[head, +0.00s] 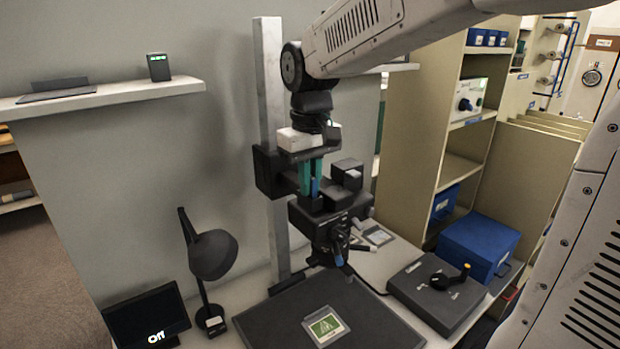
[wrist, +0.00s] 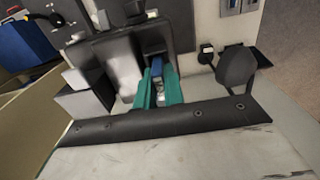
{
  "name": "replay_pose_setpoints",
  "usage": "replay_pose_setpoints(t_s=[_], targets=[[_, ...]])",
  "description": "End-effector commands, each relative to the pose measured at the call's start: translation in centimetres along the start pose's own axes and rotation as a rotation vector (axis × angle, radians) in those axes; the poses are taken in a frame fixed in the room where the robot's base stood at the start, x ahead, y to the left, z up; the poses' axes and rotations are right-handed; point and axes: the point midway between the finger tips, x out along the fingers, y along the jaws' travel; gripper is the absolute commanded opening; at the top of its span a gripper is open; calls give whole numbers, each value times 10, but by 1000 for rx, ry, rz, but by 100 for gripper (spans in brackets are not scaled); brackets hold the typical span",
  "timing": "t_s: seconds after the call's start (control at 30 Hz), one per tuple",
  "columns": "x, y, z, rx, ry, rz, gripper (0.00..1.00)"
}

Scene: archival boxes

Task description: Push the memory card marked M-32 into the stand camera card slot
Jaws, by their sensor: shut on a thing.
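My gripper (head: 312,178) has teal fingers and points down over the stand camera (head: 333,222), a black body on the upright grey column. The fingers are shut on a small blue card (head: 315,187), with its lower end close to the top of the camera. The wrist view also shows the blue card (wrist: 157,66) between the teal fingers (wrist: 158,92). I cannot read a mark on it. The slot is hidden by the fingers and card, and I cannot tell whether the card touches it or is inside.
Black blocks (head: 347,172) stand right beside the fingers, and the column (head: 271,120) rises behind. Below are a dark baseboard (head: 268,322) with a green picture card (head: 326,326), a desk lamp (head: 213,255), a screen reading "Off" (head: 147,316) and a grey control box (head: 437,292).

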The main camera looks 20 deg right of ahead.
Motion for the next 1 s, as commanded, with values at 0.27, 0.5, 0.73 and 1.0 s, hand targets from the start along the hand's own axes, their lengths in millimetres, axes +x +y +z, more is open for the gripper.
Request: replay_pose_setpoints(t_s=[0.27,0.5,0.73,1.0], targets=[[9,0,2,0,-12,-2,0],[11,0,2,0,-15,-2,21],[11,0,2,0,-15,-2,29],[5,-1,1,0,-14,-2,29]])
